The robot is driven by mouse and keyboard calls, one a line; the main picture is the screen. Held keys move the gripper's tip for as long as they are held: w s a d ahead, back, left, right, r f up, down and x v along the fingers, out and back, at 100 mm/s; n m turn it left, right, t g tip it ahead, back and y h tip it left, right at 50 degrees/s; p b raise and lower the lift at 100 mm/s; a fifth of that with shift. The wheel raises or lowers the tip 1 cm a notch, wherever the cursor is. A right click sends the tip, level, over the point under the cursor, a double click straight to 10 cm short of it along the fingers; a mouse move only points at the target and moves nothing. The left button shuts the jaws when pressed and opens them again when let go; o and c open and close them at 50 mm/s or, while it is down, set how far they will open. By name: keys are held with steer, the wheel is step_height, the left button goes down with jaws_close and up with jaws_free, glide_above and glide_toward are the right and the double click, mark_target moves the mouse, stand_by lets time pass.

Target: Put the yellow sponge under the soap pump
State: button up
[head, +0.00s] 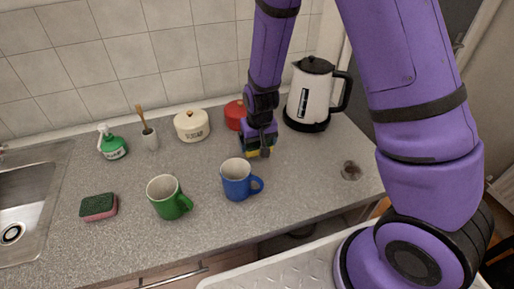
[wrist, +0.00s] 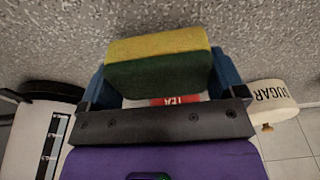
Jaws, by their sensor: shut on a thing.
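The yellow sponge (wrist: 155,48), with a dark green side, is between the two blue fingers of my gripper (wrist: 158,80) in the wrist view. My gripper is shut on it. In the head view my gripper (head: 259,150) is low over the counter, behind the blue mug, and the sponge (head: 258,154) is mostly hidden by it. Whether the sponge touches the counter cannot be told. The green soap pump (head: 112,147) with a white top stands upright at the back left of the counter, well left of my gripper.
A blue mug (head: 236,182) and green mug (head: 166,198) stand in front. A pink-green sponge (head: 98,207) lies near the sink (head: 22,205). A brush holder (head: 149,138), cream sugar pot (head: 191,125), red pot (head: 234,114) and kettle (head: 309,95) line the back. The counter's middle left is clear.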

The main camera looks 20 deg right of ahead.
mark_target(259, 145)
steer(key=shift+f, duration=1.25)
steer(key=o, duration=0.6)
steer(key=shift+f, duration=0.1)
steer(key=r, duration=0.3)
steer(key=s+r, duration=0.1)
steer(key=r, duration=0.7)
steer(key=shift+s+r, duration=0.2)
steer(key=shift+s, duration=0.15)
steer(key=shift+r, duration=0.35)
steer(key=shift+r, duration=0.1)
